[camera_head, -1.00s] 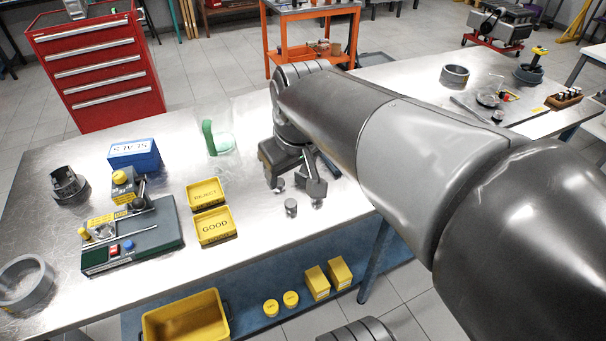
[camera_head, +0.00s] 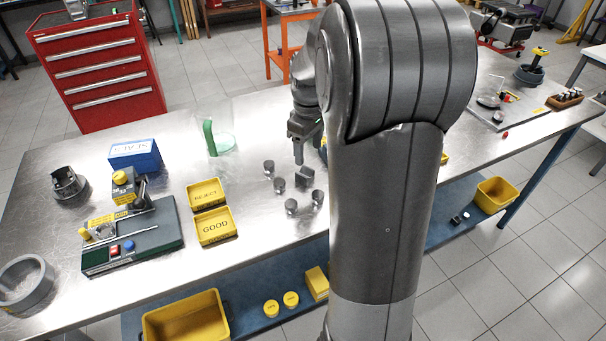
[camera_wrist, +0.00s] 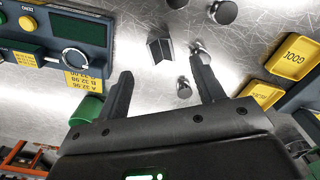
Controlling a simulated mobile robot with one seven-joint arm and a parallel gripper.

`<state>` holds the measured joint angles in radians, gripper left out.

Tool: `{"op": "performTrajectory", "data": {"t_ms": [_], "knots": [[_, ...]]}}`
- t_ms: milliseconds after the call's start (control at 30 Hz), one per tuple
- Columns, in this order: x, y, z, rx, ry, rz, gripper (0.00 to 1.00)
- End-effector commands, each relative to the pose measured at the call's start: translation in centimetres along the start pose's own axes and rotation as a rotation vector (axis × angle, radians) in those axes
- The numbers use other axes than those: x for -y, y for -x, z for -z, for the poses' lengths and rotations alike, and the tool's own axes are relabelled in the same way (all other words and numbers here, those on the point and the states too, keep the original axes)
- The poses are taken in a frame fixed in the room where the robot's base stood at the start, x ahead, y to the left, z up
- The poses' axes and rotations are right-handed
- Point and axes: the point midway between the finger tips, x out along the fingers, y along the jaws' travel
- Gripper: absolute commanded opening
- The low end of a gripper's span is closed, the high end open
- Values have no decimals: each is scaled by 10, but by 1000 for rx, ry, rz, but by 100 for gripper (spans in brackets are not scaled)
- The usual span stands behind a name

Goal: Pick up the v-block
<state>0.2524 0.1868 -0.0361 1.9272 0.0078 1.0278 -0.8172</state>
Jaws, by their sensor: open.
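The v-block (camera_head: 303,179) is a small dark grey block on the metal bench, among several small grey cylinders. In the wrist view the v-block (camera_wrist: 160,48) shows its notched shape, just beyond and between my two fingertips. My gripper (camera_head: 298,160) is open and empty, pointing down just behind the v-block in the head view. In the wrist view my gripper (camera_wrist: 161,64) has its fingers spread apart. One cylinder (camera_wrist: 184,88) shows between the fingers, and another (camera_wrist: 200,47) is close by the right fingertip. I cannot tell the exact height of the fingertips above the bench.
Yellow REJECT (camera_head: 205,193) and GOOD (camera_head: 215,226) trays lie left of the cylinders. A green-handled thing (camera_head: 209,138) stands behind them. A gauge device (camera_wrist: 75,58) shows at the left of the wrist view. My arm hides the bench's middle right.

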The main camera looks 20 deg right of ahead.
Motion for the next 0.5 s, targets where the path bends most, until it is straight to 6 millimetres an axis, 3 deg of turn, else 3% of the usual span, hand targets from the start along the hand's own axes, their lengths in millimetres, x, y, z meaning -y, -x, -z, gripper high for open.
{"op": "performTrajectory", "data": {"t_ms": [200,500], "knots": [[1,-34,0,3,-1,3,62],[1,-63,7,3,0,3,62]]}}
